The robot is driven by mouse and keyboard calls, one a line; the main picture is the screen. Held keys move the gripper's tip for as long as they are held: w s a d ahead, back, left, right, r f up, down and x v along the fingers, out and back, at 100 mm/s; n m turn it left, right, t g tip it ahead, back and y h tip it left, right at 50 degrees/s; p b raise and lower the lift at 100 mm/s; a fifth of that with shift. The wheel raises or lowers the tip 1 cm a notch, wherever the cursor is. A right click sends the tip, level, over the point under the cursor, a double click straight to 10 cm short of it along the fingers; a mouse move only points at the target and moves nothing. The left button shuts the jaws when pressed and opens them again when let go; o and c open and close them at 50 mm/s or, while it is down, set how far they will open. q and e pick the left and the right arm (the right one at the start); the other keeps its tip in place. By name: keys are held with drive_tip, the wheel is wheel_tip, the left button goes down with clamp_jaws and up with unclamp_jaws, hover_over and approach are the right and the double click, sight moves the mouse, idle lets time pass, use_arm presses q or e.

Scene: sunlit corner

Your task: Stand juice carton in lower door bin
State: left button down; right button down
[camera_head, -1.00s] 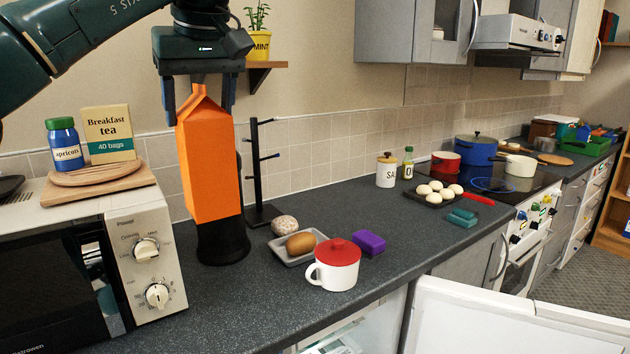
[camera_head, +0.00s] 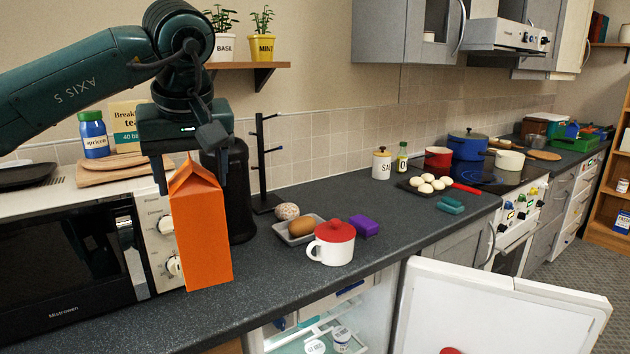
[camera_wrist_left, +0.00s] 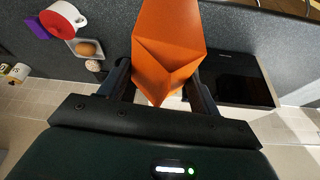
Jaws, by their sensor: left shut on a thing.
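The orange juice carton (camera_head: 202,236) hangs upright in my left gripper (camera_head: 192,180), in front of the microwave's right end and close to the counter's front edge. The fingers are shut on its gabled top. In the left wrist view the carton (camera_wrist_left: 168,45) sits between the two fingers of the gripper (camera_wrist_left: 160,85). The fridge door (camera_head: 500,310) stands open below the counter at lower right. The lit fridge interior (camera_head: 335,325) shows beneath the counter, with shelves and several items. The lower door bin cannot be made out. My right gripper is not in view.
A white mug with a red lid (camera_head: 333,243), a grey tray (camera_head: 297,238) with a brown egg-shaped thing, and a purple block (camera_head: 364,226) stand right of the carton. A black mug stand (camera_head: 264,170) and dark canister (camera_head: 238,190) are behind it. The microwave (camera_head: 75,260) is at left.

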use_arm(q)
drive_tip(key=s+f+m, duration=0.1)
drive_tip(key=s+f, duration=0.3)
drive_tip(key=f, duration=0.5)
drive_tip(key=s+a+f+m+h, duration=0.1)
drive_tip(key=s+f, duration=0.3)
drive_tip(key=f, duration=0.6)
drive_tip(key=s+f+m+h, duration=0.1)
drive_tip(key=s+f+m, duration=0.2)
drive_tip(key=f, duration=0.7)
drive_tip(key=shift+s+a, duration=0.4)
drive_tip(key=shift+s, duration=0.6)
drive_tip(key=shift+a, duration=0.15)
wheel_tip(320, 180, up, 2)
drive_tip(key=shift+w+a+p, duration=0.1)
drive_tip(key=shift+p, duration=0.85)
